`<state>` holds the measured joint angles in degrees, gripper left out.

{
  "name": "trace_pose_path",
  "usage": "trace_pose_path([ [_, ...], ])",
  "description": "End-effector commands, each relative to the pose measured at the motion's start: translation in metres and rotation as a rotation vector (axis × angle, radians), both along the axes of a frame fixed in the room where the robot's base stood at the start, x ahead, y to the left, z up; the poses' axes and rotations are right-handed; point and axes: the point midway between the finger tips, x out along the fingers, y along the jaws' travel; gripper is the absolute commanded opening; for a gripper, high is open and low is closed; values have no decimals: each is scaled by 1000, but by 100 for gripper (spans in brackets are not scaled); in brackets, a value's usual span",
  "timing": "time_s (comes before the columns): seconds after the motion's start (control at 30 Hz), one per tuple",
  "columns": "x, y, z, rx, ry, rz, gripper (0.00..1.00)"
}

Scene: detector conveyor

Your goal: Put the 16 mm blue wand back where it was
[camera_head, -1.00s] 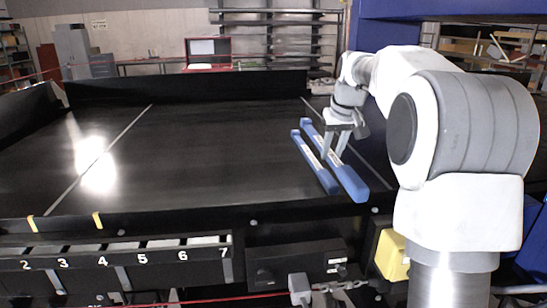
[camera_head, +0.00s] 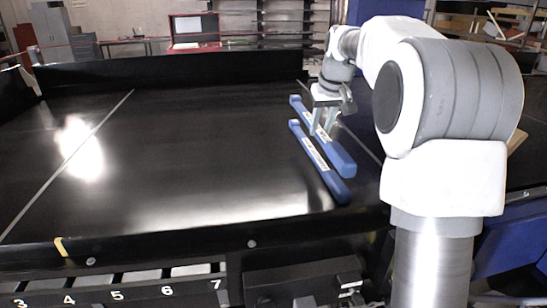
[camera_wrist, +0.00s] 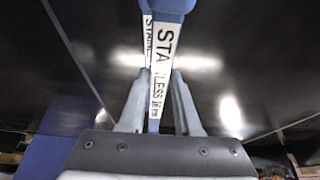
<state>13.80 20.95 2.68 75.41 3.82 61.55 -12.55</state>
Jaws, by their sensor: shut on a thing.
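Two long blue wands with white labels show close together at the right of the black belt (camera_head: 200,160). My gripper (camera_head: 322,131) is shut across the middle of the farther blue wand (camera_head: 340,154). The other blue wand (camera_head: 322,169) lies nearer the front, roughly parallel to it, apart from the fingers. In the wrist view, the held wand (camera_wrist: 163,45) runs between my fingers, its label reading "STAINLESS" with a finger part near it. The other wand (camera_wrist: 147,34) shows partly hidden behind it. The size print is too small to read surely. The gap under the held wand cannot be judged.
A low black wall (camera_head: 180,69) closes the belt's back. Numbered slots (camera_head: 115,294) run along the front, with a yellow clip (camera_head: 61,246) at the front rail. The belt's middle and left are clear.

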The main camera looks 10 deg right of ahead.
Motion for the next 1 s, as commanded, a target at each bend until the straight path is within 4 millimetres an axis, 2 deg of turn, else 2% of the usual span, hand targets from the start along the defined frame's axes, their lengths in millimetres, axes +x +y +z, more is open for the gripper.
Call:
trace_pose_path([
  [0.3,25,64,-39,1,2,7,0],
  [0.5,39,95,-60,0,1,4,0],
  [0.67,42,104,-68,0,0,2,0],
  [0.9,42,104,-101,1,3,0,0],
  [1.0,42,104,-106,1,-1,1,0],
])
